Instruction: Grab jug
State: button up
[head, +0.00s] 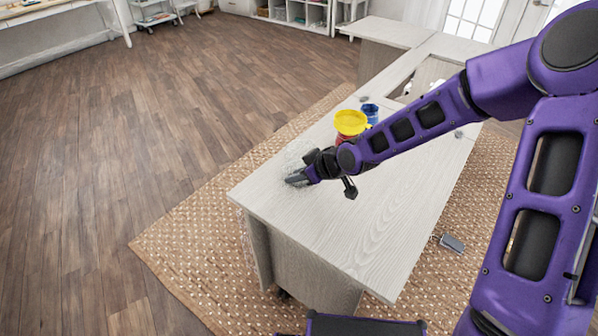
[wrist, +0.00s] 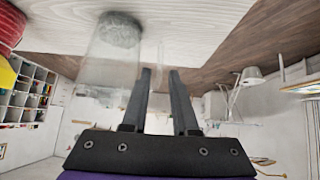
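A clear glass jug (head: 297,154) stands on the pale wooden cabinet top and is hard to make out in the head view, partly behind my gripper. In the wrist view, the jug (wrist: 104,62) appears upside down at upper left, with a grey round base. My gripper (head: 297,180) is low over the cabinet top, right beside the jug. In the wrist view, its two fingers (wrist: 160,74) are apart. A faint clear strip, perhaps the jug's handle, shows near the fingertips; I cannot tell whether it lies between them.
A yellow dish-like item (head: 350,121) on something red and a blue cup (head: 371,111) stand behind my forearm. The cabinet top (head: 340,228) is bare towards the front. A small grey object (head: 452,243) lies on the woven rug at right.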

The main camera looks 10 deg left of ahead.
aim_at(280, 190)
jog(key=b+x, duration=0.2)
jog(key=x, duration=0.7)
jog(key=shift+a, duration=0.1)
jog(key=shift+w, duration=0.1)
grip_shut()
dwell(1.2)
